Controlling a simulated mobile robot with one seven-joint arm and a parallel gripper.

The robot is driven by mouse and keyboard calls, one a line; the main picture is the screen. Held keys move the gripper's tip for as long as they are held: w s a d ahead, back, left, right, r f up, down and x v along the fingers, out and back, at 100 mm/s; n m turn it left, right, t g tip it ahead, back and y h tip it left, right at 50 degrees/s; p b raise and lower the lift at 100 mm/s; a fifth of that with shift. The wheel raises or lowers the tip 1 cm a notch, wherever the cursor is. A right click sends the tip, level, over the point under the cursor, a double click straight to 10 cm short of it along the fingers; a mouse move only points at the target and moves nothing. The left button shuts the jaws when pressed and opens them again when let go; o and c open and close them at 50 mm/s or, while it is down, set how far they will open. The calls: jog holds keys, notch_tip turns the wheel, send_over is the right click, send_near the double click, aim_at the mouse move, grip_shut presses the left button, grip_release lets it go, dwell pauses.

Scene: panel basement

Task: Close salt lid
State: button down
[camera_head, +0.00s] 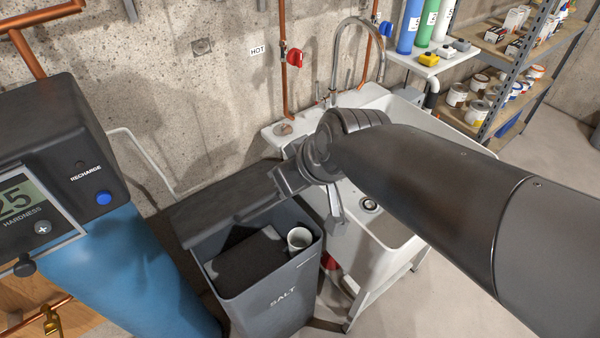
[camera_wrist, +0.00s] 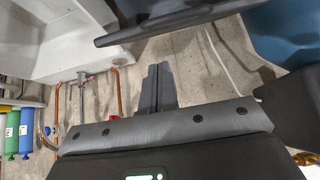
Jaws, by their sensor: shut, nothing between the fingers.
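The salt bin (camera_head: 280,295) is a dark grey box marked SALT, standing between the blue tank and the sink. Its dark lid (camera_head: 225,203) stands raised at the back, and the bin's mouth is open. A white cup (camera_head: 299,238) shows inside. My gripper (camera_head: 280,180) is beside the right end of the lid, above the bin's back right corner; I cannot tell whether it touches. In the wrist view my gripper (camera_wrist: 158,68) has its fingers together and empty. A dark slab edge, likely the lid (camera_wrist: 185,20), lies just beyond the tips.
A blue tank (camera_head: 140,270) with a control head stands close on the left. A white utility sink (camera_head: 385,225) with a tall faucet stands right, under my arm. Copper pipes with red valves (camera_head: 294,57) run up the concrete wall. Shelves with cans (camera_head: 490,100) are back right.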

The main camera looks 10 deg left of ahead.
jog(key=shift+s+d+r, duration=0.65)
jog(key=shift+s+r, duration=0.1)
jog(key=shift+r, duration=0.1)
jog(key=g+h, duration=0.5)
send_over(257, 200)
notch_tip(257, 200, down, 7)
jog(key=shift+w+f, duration=0.1)
jog(key=shift+f, duration=0.1)
jog(key=shift+s+d+f, duration=1)
jog(key=shift+f, duration=0.15)
jog(key=s+d+f, duration=0.2)
jog(key=f, duration=0.6)
jog(key=s+d+f, duration=0.3)
jog(key=f, duration=0.5)
jog(key=s+d+f, duration=0.2)
jog(key=f, duration=0.6)
jog(key=shift+s+d, duration=0.15)
